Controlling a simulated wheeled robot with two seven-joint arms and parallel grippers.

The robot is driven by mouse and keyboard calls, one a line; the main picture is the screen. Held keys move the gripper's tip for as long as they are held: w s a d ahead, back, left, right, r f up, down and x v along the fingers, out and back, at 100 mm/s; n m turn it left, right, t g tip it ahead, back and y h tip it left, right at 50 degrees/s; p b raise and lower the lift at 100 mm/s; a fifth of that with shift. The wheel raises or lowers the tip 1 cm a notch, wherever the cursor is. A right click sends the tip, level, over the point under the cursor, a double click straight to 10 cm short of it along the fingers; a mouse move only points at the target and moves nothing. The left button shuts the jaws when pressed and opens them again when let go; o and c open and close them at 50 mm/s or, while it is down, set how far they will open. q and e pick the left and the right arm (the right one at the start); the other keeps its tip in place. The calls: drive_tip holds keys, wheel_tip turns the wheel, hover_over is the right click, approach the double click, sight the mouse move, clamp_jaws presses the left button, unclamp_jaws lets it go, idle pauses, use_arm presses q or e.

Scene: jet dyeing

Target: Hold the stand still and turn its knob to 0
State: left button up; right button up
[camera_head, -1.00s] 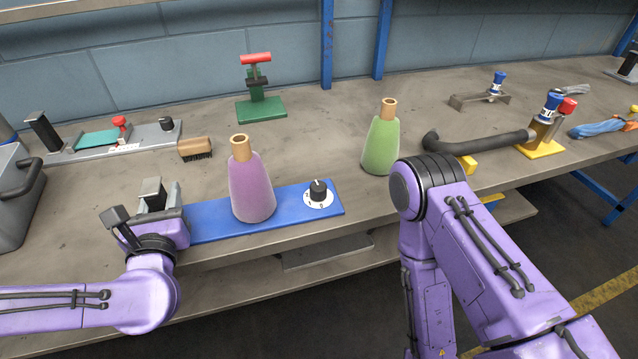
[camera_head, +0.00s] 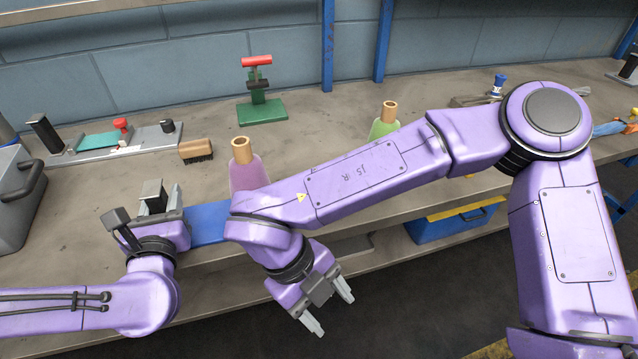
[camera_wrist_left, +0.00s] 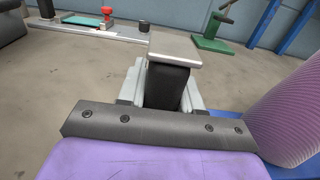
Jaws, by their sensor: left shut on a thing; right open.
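The stand is a blue base (camera_head: 208,222) near the table's front edge, with a purple cone (camera_head: 247,175) on it. Its black post with a light grey cap (camera_head: 152,192) is at the left end; the post (camera_wrist_left: 167,85) fills the gap between my left fingers in the left wrist view. My left gripper (camera_head: 160,203) is shut on this post. My right gripper (camera_head: 333,315) is open and empty, in front of the table edge, pointing down and right. My right forearm hides the knob and the right part of the base.
A green cone (camera_head: 383,122) stands behind my right arm. A brush (camera_head: 196,150), a green clamp stand (camera_head: 262,108) and a grey tray-like fixture (camera_head: 90,145) are further back. A grey bin (camera_head: 18,205) is at far left. A blue box (camera_head: 450,226) sits below the table.

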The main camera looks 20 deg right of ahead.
drive_tip(key=w+d+r+m+t+y, duration=0.2)
drive_tip(key=w+r+m, duration=0.7)
drive_tip(key=w+m, duration=0.15)
drive_tip(key=w+d+r+m+t+y, duration=0.1)
drive_tip(key=w+d+r+m+y, duration=0.15)
drive_tip(key=w+r+m, duration=0.8)
drive_tip(key=shift+m, duration=0.5)
drive_tip(key=f, duration=0.8)
drive_tip(key=s+f, duration=0.1)
drive_tip(key=f, duration=0.4)
drive_tip(key=shift+d, duration=0.1)
drive_tip(key=c, duration=1.1)
drive_tip(key=shift+o, duration=0.2)
